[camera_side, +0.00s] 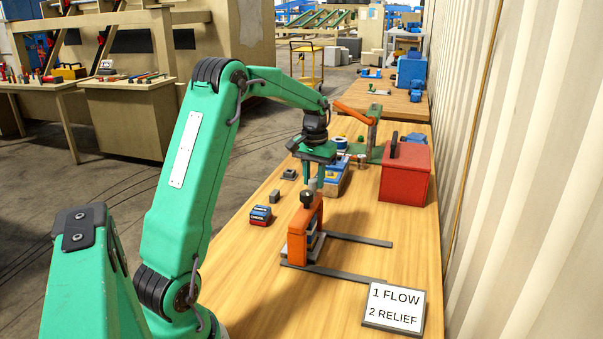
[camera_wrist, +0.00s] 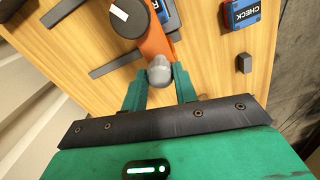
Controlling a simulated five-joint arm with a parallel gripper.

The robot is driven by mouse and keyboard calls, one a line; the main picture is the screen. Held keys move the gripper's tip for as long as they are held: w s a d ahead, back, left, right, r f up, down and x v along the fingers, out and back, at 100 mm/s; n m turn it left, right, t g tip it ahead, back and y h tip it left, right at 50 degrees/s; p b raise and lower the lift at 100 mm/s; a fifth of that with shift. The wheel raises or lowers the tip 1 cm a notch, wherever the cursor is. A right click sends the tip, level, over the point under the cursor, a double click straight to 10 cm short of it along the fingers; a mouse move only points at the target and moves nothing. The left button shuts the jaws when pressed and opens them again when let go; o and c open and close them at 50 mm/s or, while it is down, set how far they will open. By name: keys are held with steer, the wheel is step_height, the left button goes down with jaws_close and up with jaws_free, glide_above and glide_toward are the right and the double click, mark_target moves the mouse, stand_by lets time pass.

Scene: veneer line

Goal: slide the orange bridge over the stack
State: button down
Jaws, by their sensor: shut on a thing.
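The orange bridge (camera_side: 298,248) stands upright on the wooden table at the left ends of two grey rails (camera_side: 360,240), with a black knob on its top. It also shows in the wrist view (camera_wrist: 154,44). My gripper (camera_side: 314,184) is shut on the grey rounded handle (camera_wrist: 160,73) at the bridge's far end. The layered stack (camera_side: 314,242) of pale and dark plates shows at the bridge's opening. The orange frame hides part of it, so I cannot tell how far the bridge covers it.
A blue-and-red CHECK box (camera_side: 261,215) and a small dark block (camera_side: 275,196) lie left of the bridge. A red box (camera_side: 405,174) and a blue-topped block (camera_side: 337,178) stand beyond. A sign (camera_side: 394,305) is at the near right. The table between rails and sign is clear.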

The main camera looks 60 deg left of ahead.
steer(key=shift+s+a, duration=0.4)
steer(key=c, duration=1.1)
jaws_free()
steer(key=shift+r, duration=0.1)
steer(key=shift+r, duration=3.85)
steer(key=shift+d, duration=0.1)
